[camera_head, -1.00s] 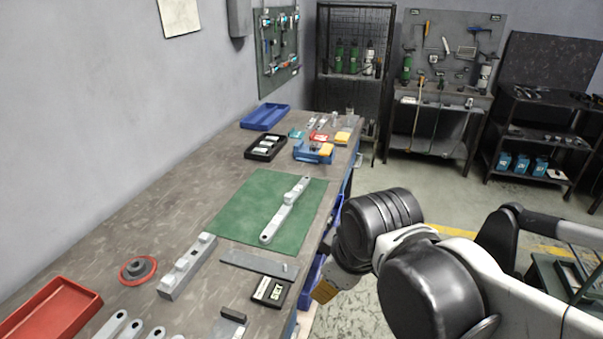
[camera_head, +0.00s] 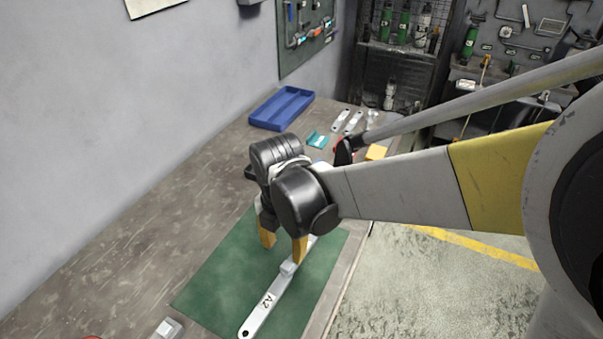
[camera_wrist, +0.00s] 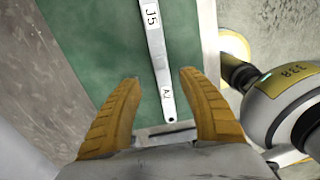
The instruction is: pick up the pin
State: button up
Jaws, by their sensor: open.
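I cannot make out a separate pin in the views from now. A long light-grey bracket (camera_head: 262,306) marked A2 lies on the green mat (camera_head: 215,275), with a raised block along it. In the wrist view the bracket (camera_wrist: 157,55) also carries the label J5, and its holed end points towards my gripper. My gripper (camera_head: 284,246) is open, its yellow fingers pointing down above the mat by the bracket's raised block. In the wrist view the two fingers (camera_wrist: 159,82) stand apart with nothing held between them. My arm and wrist hide the bench behind.
A blue tray (camera_head: 281,108) stands on the bench (camera_head: 130,235) near the wall. Small teal (camera_head: 318,140) and yellow (camera_head: 377,152) items lie beyond my wrist. A grey block (camera_head: 167,329) sits at the bottom edge.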

aim_at(286, 266)
notch_tip(286, 266, down, 3)
jog(key=shift+s+b, duration=0.15)
jog(key=shift+b, duration=0.25)
jog(key=f+b, duration=0.1)
jog(key=f, duration=0.1)
jog(key=f+b, duration=0.2)
jog(key=f, duration=0.1)
jog(key=shift+w+d+f, duration=0.1)
jog(key=shift+w+f, duration=0.1)
jog(key=shift+f, duration=0.15)
jog(key=shift+r, duration=0.1)
jog(key=shift+c, duration=0.5)
grip_shut()
